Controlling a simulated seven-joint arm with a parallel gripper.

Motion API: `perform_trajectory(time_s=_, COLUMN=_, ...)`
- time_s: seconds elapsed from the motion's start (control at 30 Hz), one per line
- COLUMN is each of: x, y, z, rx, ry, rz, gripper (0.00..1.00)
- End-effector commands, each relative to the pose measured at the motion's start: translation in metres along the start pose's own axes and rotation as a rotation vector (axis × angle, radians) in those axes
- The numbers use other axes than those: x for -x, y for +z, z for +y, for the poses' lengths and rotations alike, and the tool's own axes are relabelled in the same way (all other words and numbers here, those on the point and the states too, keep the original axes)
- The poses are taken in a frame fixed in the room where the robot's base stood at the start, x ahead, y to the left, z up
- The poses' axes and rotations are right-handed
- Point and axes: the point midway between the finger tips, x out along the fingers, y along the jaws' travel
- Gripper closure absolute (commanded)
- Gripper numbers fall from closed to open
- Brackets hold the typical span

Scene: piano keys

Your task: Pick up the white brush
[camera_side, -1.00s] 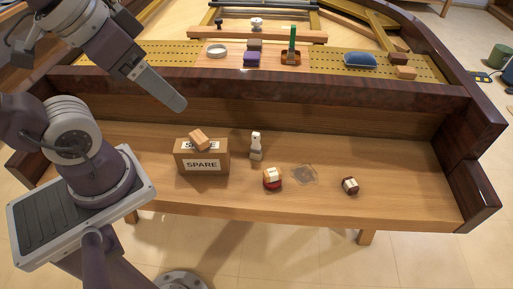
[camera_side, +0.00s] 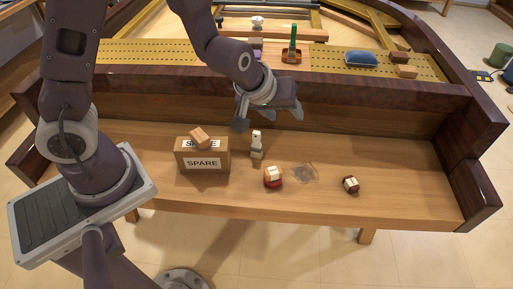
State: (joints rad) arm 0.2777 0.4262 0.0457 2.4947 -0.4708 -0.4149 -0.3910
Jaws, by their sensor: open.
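A small white upright object, which looks like the white brush (camera_side: 257,142), stands on the wooden key bed just right of the SPARE box. It has a narrow top and a greyish lower part. My gripper (camera_side: 268,119) is open and empty above and slightly right of it, in front of the dark back rail. One finger is at the left, near the top of the brush in the picture. The other finger is at the right. I cannot tell the exact gap in depth between gripper and brush.
A cardboard SPARE box (camera_side: 203,163) with a wooden block (camera_side: 200,137) on top stands left of the brush. A red-and-white piece (camera_side: 273,177) lies in front of it, and a small dark-and-white piece (camera_side: 351,184) lies farther right. A grey smudge (camera_side: 304,173) marks the wood.

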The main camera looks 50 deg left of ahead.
Motion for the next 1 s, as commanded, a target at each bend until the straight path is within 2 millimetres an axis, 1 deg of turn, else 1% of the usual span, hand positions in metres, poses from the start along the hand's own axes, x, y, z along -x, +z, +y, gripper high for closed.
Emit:
perform_trajectory(time_s=0.03, x=-0.035, y=0.012, z=-0.016, rx=0.021, ry=-0.062, rz=0.040, gripper=0.50)
perform_trajectory(time_s=0.07, x=-0.052, y=0.016, z=-0.027, rx=0.032, ry=-0.092, rz=0.083, gripper=0.50)
perform_trajectory(time_s=0.1, x=-0.073, y=0.021, z=-0.042, rx=0.037, ry=-0.131, rz=0.144, gripper=0.50)
perform_trajectory(time_s=0.17, x=-0.098, y=0.029, z=-0.068, rx=0.021, ry=-0.180, rz=0.244, gripper=0.50)
perform_trajectory(time_s=0.2, x=-0.110, y=0.034, z=-0.084, rx=-0.003, ry=-0.205, rz=0.311, gripper=0.50)
perform_trajectory(time_s=0.3, x=-0.126, y=0.043, z=-0.117, rx=-0.092, ry=-0.229, rz=0.461, gripper=0.50)
perform_trajectory(time_s=0.4, x=-0.130, y=0.048, z=-0.136, rx=-0.176, ry=-0.219, rz=0.560, gripper=0.50)
perform_trajectory(time_s=0.5, x=-0.131, y=0.051, z=-0.142, rx=-0.224, ry=-0.205, rz=0.608, gripper=0.50)
perform_trajectory(time_s=0.57, x=-0.134, y=0.048, z=-0.144, rx=-0.232, ry=-0.201, rz=0.619, gripper=0.50)
perform_trajectory(time_s=0.67, x=-0.143, y=0.040, z=-0.145, rx=-0.230, ry=-0.200, rz=0.622, gripper=0.50)
perform_trajectory(time_s=0.87, x=-0.169, y=0.013, z=-0.148, rx=-0.231, ry=-0.199, rz=0.621, gripper=0.50)
perform_trajectory(time_s=0.9, x=-0.175, y=0.010, z=-0.149, rx=-0.230, ry=-0.200, rz=0.620, gripper=0.50)
perform_trajectory(time_s=1.0, x=-0.182, y=0.004, z=-0.149, rx=-0.233, ry=-0.199, rz=0.619, gripper=0.50)
